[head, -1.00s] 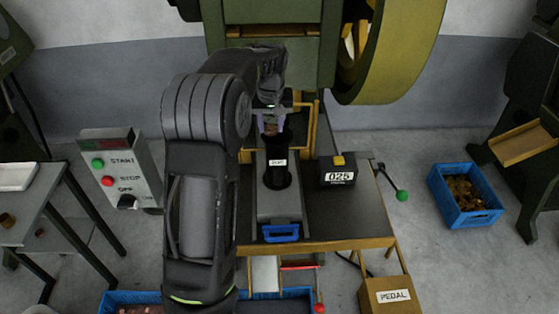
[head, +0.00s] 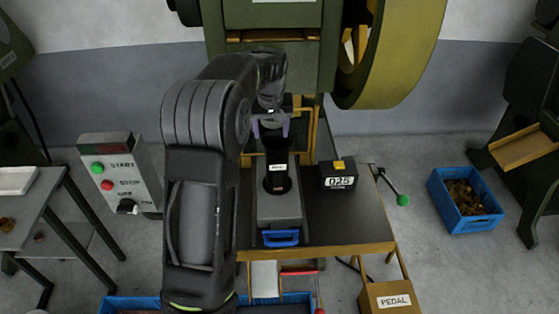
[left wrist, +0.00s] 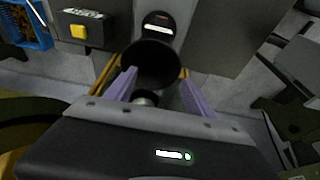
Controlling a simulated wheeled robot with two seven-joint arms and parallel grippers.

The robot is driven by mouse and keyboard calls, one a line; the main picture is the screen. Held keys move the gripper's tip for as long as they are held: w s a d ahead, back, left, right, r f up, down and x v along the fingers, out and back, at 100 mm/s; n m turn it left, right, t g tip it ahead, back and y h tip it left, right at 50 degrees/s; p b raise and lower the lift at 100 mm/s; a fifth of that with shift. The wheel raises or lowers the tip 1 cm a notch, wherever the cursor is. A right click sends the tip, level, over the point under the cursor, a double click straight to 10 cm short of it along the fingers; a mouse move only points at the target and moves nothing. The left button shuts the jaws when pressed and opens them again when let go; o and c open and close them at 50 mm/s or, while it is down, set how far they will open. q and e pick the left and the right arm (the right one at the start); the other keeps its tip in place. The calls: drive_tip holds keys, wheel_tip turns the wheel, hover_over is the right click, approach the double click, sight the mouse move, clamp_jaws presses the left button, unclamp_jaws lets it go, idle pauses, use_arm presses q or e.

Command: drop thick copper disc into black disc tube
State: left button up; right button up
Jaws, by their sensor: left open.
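The black disc tube (head: 278,154) stands upright on the grey machine bed, with a white label on its front. Its dark round mouth (left wrist: 152,62) shows in the left wrist view. A small copper-coloured patch, apparently the thick copper disc (head: 278,182), shows low in the front of the tube; most of it is hidden. My left gripper (head: 270,131) is at the tube's top, its purple fingers apart with no disc between them. In the left wrist view the fingers (left wrist: 158,80) reach beside the mouth. My right gripper is not in view.
A control box (head: 119,175) stands at the left. The green press is behind. A blue crate (head: 465,222) of copper pieces is on the floor.

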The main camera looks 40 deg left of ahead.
use_arm(q)
drive_tip(key=b+v, duration=0.1)
drive_tip(key=v, duration=0.6)
drive_tip(key=shift+r, duration=0.3)
drive_tip(key=shift+s, duration=0.15)
idle(0.4)
